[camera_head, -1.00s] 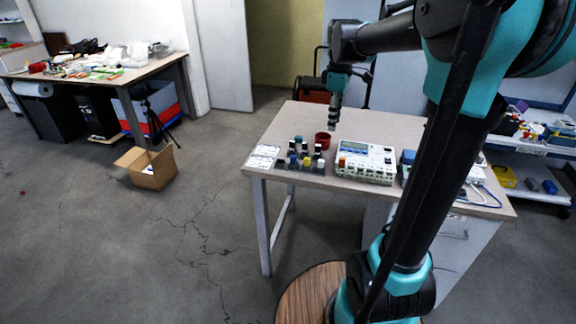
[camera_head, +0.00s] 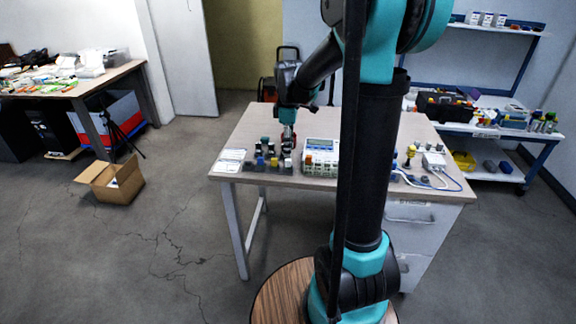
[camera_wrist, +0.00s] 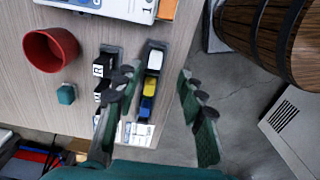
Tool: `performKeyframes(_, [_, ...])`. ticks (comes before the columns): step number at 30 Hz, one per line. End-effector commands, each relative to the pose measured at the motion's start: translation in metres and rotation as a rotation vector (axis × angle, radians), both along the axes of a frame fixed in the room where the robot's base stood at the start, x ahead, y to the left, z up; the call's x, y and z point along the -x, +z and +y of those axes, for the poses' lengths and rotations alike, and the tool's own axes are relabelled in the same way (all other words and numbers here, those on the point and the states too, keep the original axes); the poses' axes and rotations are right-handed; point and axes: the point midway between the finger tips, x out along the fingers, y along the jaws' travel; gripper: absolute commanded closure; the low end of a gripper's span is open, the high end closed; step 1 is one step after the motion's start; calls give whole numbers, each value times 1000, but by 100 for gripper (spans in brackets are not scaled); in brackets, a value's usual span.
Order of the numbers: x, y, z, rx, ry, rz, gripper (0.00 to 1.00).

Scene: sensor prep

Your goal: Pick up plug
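No item is clearly marked as the plug. A small teal piece (camera_wrist: 66,94) stands on the table beside the red cup (camera_wrist: 50,50) in the wrist view and may be it; I cannot tell. Two dark racks hold small items: one has white, yellow and blue tops (camera_wrist: 152,85), the other black-and-white pieces (camera_wrist: 104,72). My gripper (camera_wrist: 160,100) is open and empty, its fingers spread above the racks, with the teal piece outside them to the left. In the head view my gripper (camera_head: 288,138) points down over the table and partly hides the red cup.
A white instrument box (camera_head: 321,157) stands right of the racks on the table (camera_head: 240,130). A white device with cables (camera_head: 434,160) lies farther right. A wooden barrel-like stool (camera_wrist: 262,35) is beside the table. A cardboard box (camera_head: 112,180) sits on the floor.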

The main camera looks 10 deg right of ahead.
Motion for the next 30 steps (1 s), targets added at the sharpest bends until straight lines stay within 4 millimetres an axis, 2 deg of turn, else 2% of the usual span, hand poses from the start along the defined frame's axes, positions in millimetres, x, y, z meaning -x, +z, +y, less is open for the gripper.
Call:
performKeyframes(10, [-8,-43,0,0,0,0,60])
performKeyframes(14, [-7,-51,0,0,0,0,60])
performKeyframes(20, [-7,-51,0,0,0,0,60])
performKeyframes(30, [-7,-51,0,0,0,0,100])
